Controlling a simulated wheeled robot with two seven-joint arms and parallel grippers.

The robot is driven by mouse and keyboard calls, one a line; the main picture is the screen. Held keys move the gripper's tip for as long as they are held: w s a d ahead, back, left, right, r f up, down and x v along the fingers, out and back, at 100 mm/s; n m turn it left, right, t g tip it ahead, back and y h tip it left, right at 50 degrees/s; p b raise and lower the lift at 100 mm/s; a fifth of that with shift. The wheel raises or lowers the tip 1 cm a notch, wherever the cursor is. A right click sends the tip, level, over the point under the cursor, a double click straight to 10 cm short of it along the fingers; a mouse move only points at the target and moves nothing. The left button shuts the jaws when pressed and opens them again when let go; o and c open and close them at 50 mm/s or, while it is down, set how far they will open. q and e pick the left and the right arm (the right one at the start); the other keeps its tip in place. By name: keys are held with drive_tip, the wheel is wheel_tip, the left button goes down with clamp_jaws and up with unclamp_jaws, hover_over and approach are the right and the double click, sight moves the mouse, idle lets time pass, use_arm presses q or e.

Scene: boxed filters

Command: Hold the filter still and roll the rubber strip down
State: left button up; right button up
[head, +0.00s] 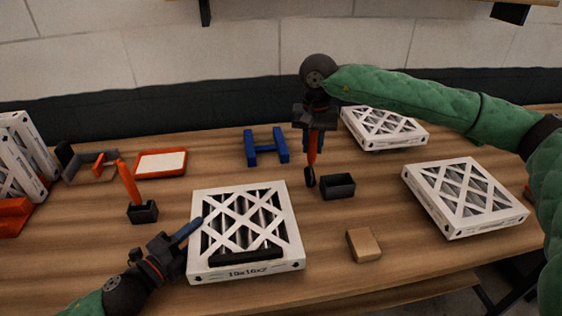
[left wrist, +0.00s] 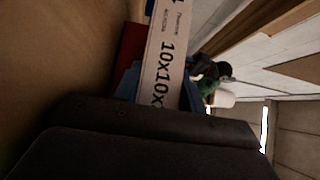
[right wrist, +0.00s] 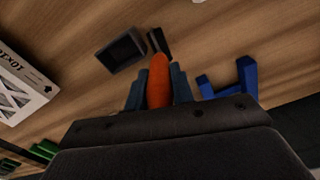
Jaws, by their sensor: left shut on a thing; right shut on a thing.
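The white-framed filter (head: 294,236) with a lattice face lies flat at the front middle of the table. A black rubber strip (head: 245,255) lies along its front edge. My left gripper (head: 187,236) is shut on the filter's left side; the printed side shows between its fingers in the left wrist view (left wrist: 160,55). My right gripper (head: 313,130) is shut on the orange handle of a roller (head: 312,150), which hangs upright with its black end down, above the table behind and right of the filter. The handle also shows in the right wrist view (right wrist: 159,82).
An open black holder (head: 338,187) stands beside the roller's end. Another orange-handled tool (head: 129,184) stands in a black holder at left. A blue stand (head: 266,148), an orange tray (head: 161,163), a wooden block (head: 363,245) and further filters (head: 465,196) stand around.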

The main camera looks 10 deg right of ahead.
drive_tip(key=a+r+n, duration=0.2)
drive_tip(key=a+r, duration=0.3)
drive_tip(key=s+a+r+n, duration=0.2)
drive_tip(key=s+a+r, duration=0.1)
drive_tip(key=s+a, duration=0.4)
drive_tip(key=s+a+r+n, duration=0.25)
drive_tip(key=s+a, duration=0.35)
drive_tip(key=s, duration=0.4)
drive_tip(key=s+a+r+n, duration=0.2)
drive_tip(key=s+r+n, duration=0.1)
drive_tip(key=s, duration=0.6)
wheel_tip(320, 180, down, 6)
drive_tip(key=shift+a, duration=0.15)
drive_tip(key=shift+f+m, duration=0.25)
drive_tip(key=shift+f, duration=0.35)
idle(0.4)
drive_tip(key=shift+r, duration=0.15)
wheel_tip(320, 180, up, 7)
idle(0.9)
